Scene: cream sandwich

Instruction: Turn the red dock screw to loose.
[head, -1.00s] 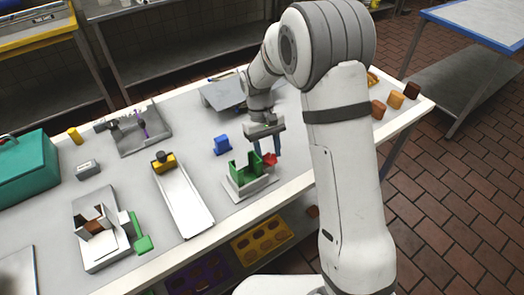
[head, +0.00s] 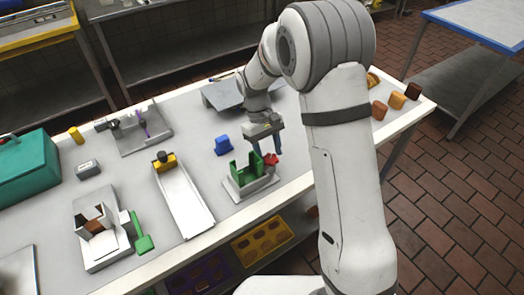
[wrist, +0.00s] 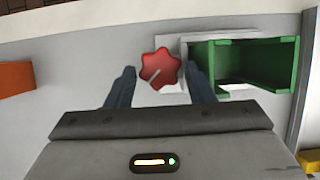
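The red dock screw (wrist: 160,68) is a lobed red knob with a pale line on its top, seen from above in the wrist view. In the head view the red screw (head: 271,159) sits at the right side of the dock, partly behind my fingers. The dock has green walls (head: 243,168) on a grey base (head: 248,187). My gripper (wrist: 160,84) is open, with one blue-grey finger on each side of the screw. The left fingertip is apart from the knob; the right one is close to it, and I cannot tell whether it touches.
A blue block (head: 222,145) stands behind the dock. A white tray (head: 185,200) with a yellow block (head: 165,162) lies to the left. A white fixture with a green handle (head: 142,240) is further left. The table's front edge is close to the dock.

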